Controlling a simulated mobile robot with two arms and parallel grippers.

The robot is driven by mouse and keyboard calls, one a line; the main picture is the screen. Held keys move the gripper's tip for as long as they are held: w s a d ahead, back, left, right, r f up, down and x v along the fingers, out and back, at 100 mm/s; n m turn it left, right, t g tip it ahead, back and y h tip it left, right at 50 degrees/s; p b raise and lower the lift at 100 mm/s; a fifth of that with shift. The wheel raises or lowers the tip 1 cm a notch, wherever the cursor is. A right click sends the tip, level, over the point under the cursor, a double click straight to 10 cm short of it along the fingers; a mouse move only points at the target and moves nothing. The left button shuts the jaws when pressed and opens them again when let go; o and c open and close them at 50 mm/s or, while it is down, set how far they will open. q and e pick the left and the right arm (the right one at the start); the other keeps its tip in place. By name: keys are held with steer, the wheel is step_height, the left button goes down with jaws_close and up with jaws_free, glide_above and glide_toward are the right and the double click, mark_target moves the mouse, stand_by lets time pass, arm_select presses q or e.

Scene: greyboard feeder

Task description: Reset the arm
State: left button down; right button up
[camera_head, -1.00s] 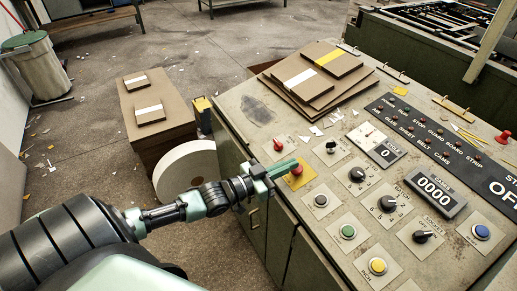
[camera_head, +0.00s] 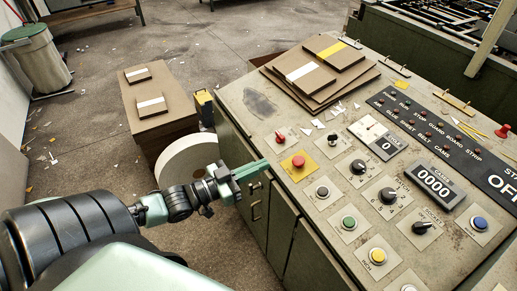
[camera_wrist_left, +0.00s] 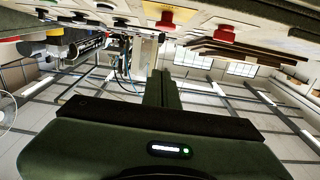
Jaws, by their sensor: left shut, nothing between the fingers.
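My left gripper (camera_head: 251,169) is shut and empty in the head view. Its fingertips are just off the left edge of the control panel (camera_head: 262,98), to the left of the red button (camera_head: 298,162) on its yellow plate, and apart from it. In the left wrist view my left gripper's shut fingers (camera_wrist_left: 161,88) point away from the camera, with the panel's edge and red controls (camera_wrist_left: 167,18) along the top. My right gripper is not in view.
The panel carries several knobs, buttons and a counter (camera_head: 434,185). Board sheets (camera_head: 301,72) lie on its far left corner. A white roll (camera_head: 186,159) and a stack of boards (camera_head: 157,124) stand on the floor beyond my left arm. A bin (camera_head: 39,62) stands at the far left.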

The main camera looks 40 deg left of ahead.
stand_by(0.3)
arm_select(q)
steer(key=s+a+f+n+g+y, duration=0.1)
steer(key=a+f+g+y, duration=0.2)
steer(key=f, duration=0.6)
steer(key=s+a+f+n+y, duration=0.15)
steer(key=a+f, duration=0.25)
steer(key=f, duration=0.6)
steer(key=s+f+g+y, duration=0.2)
steer(key=s+f, duration=0.3)
steer(key=f, duration=0.3)
steer(key=s+f+g+y, duration=0.15)
steer(key=s+f, duration=0.25)
steer(key=f, duration=0.5)
steer(key=s+d+f+g, duration=0.3)
steer(key=s+d+f, duration=0.2)
steer(key=s, duration=0.3)
steer(key=s+d+f+g, duration=0.3)
steer(key=s+d+f, duration=0.2)
steer(key=s, duration=0.3)
steer(key=s+d+f+g, duration=0.3)
steer(key=s+d+f, duration=0.2)
steer(key=s+f, duration=0.2)
steer(key=shift+s+f+h, duration=0.3)
steer(key=shift+s+h, duration=0.1)
steer(key=shift+s, duration=0.7)
steer(key=shift+m+g, duration=0.25)
